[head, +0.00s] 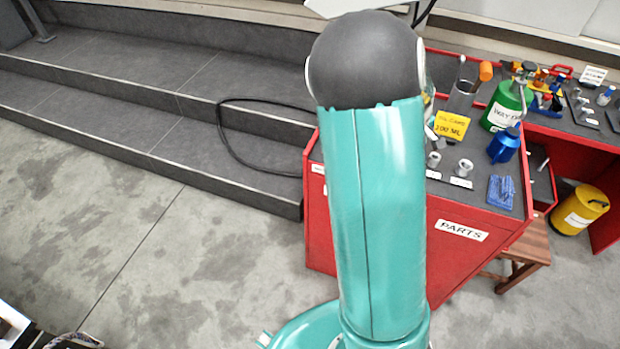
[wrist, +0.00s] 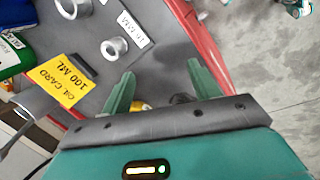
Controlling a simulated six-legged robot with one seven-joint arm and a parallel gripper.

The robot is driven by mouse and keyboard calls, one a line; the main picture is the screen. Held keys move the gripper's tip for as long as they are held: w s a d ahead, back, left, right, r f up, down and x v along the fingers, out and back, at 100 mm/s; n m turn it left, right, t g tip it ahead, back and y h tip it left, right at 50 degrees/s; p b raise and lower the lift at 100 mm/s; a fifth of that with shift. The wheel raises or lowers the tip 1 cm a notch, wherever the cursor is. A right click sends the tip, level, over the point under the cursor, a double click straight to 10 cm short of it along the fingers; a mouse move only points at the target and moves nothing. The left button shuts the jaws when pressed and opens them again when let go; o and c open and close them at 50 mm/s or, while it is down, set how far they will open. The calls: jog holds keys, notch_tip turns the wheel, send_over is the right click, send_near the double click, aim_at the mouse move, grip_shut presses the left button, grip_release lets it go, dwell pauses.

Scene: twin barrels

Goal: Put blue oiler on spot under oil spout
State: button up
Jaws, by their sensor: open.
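The blue oiler (head: 504,144) stands on the dark top of the red parts bench in the head view, in front of a green drum. My gripper (wrist: 162,72) is open and empty in the wrist view, with its two green fingers apart over the bench edge. In the head view my arm hides the gripper. A blue patch (wrist: 8,20) at the wrist view's left edge is cut off, and I cannot tell if it is the oiler. I cannot make out the oil spout or the spot under it.
The green drum (head: 509,103), a grey can (head: 461,100), a yellow oil card (head: 458,126), metal fittings (head: 465,167) and a blue cloth (head: 501,191) crowd the red bench (head: 460,262). A yellow barrel (head: 580,209) is at the right. Grey steps (head: 150,100) rise at the left.

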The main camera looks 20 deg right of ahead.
jog(key=a+r+m+t+y, duration=0.1)
jog(key=a+r+t+y, duration=0.1)
jog(key=a+r, duration=0.65)
jog(key=a+r+m+t+y, duration=0.1)
jog(key=a+r, duration=0.2)
jog(key=a, duration=1)
jog(key=s+a+r+t, duration=0.1)
jog(key=s+a+r, duration=0.2)
jog(key=s+a, duration=0.2)
jog(key=s+a+r+m+t, duration=0.1)
jog(key=s+a+r, duration=0.3)
jog(key=s+a, duration=0.2)
jog(key=shift+s+a+t, duration=0.3)
jog(key=shift+a, duration=0.8)
jog(key=c, duration=0.5)
jog(key=shift+d, duration=0.1)
jog(key=shift+c, duration=0.2)
jog(key=shift+d+m, duration=0.1)
jog(key=shift+m, duration=0.2)
